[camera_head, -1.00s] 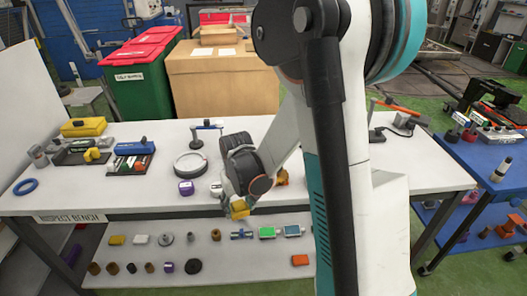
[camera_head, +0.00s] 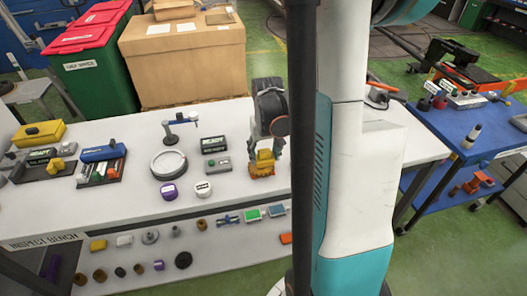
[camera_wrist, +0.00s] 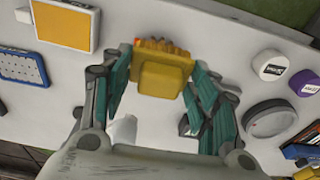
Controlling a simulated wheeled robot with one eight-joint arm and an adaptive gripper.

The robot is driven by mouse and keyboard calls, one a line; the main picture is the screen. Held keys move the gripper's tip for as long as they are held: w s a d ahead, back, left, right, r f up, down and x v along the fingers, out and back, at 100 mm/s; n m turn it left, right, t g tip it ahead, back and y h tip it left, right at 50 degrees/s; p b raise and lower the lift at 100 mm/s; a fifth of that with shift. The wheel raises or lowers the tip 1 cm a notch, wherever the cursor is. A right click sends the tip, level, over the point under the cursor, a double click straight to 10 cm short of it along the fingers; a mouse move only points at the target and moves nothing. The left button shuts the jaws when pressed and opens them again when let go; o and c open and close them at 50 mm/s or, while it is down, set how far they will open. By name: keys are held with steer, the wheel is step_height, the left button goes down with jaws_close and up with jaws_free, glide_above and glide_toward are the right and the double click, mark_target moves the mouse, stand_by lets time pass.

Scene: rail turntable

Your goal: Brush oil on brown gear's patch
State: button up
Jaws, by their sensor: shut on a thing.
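My gripper (camera_wrist: 160,80) is shut on a yellow block-like thing (camera_wrist: 164,78), likely the oil brush or its handle; it also shows in the head view (camera_head: 263,157). It is over the white bench, right of the white and purple jars. An orange-brown toothed thing (camera_wrist: 160,44) shows just beyond the block in the wrist view. It may be the brown gear or the brush's end; I cannot tell which, nor whether they touch. No oil patch can be made out; the yellow block covers that area.
The white jar (camera_head: 203,189), purple jar (camera_head: 169,191) and round grey dish (camera_head: 169,163) stand left of my gripper. An orange pad (camera_wrist: 66,24) and a blue pad (camera_wrist: 24,68) lie on the wrist view's left. Small parts line the lower shelf (camera_head: 225,255). My arm hides the bench's right part.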

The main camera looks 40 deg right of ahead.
steer(key=shift+f, duration=0.1)
steer(key=shift+f+b, duration=2.6)
steer(key=shift+f, duration=0.2)
steer(key=shift+f+b, duration=0.5)
steer(key=shift+f, duration=0.1)
steer(key=shift+w+d, duration=0.2)
steer(key=shift+w, duration=0.2)
steer(key=shift+s+a, duration=0.25)
steer(key=shift+s, duration=0.15)
steer(key=shift+w+d+b, duration=0.25)
steer(key=shift+w+b, duration=0.05)
steer(key=shift+w, duration=0.1)
steer(key=shift+s+a, duration=0.25)
steer(key=shift+s, duration=0.15)
stand_by(0.3)
steer(key=shift+w+d, duration=0.1)
steer(key=shift+w, duration=0.05)
stand_by(1.1)
